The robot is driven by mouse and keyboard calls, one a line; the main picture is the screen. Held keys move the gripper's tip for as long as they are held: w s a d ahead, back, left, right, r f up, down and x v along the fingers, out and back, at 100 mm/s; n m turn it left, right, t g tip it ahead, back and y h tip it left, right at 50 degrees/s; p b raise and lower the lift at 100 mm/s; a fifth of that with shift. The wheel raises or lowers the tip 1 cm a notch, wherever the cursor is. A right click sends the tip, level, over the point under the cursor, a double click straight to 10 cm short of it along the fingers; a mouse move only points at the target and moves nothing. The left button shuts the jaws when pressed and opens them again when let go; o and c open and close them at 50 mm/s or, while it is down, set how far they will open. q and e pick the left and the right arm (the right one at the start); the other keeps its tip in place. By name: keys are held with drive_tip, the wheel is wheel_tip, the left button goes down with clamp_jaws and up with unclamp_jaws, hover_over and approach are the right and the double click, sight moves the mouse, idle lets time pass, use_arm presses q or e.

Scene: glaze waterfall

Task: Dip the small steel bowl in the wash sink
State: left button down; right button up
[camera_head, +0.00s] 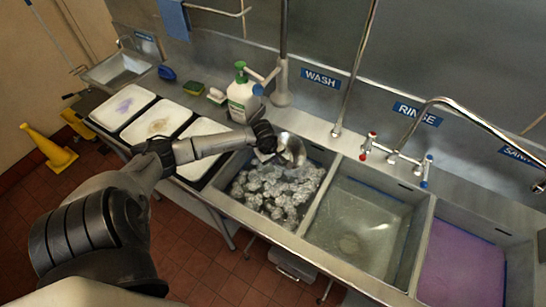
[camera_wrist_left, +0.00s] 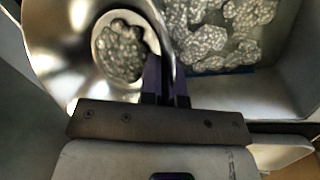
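The small steel bowl (camera_head: 293,150) is at the back left of the wash sink (camera_head: 313,206), which holds clumps of grey-white suds (camera_head: 277,192). My left gripper (camera_head: 270,152) is at the bowl's left side. In the left wrist view, the fingers (camera_wrist_left: 166,85) are close together on the wall of the bowl (camera_wrist_left: 75,48). The bowl looks tilted, with a round patch of bubbles seen in it; I cannot tell if this is suds or a reflection. Whether the bowl touches the suds is unclear. My right gripper is not in view.
The rinse sink (camera_head: 365,225) holds clear water, and a sink with purple liquid (camera_head: 462,265) lies right of it. A soap bottle (camera_head: 243,98), sponge (camera_head: 193,88) and brush (camera_head: 217,96) stand behind. Trays (camera_head: 160,118) lie left.

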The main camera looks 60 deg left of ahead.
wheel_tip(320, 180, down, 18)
drive_tip(key=b, duration=1.8)
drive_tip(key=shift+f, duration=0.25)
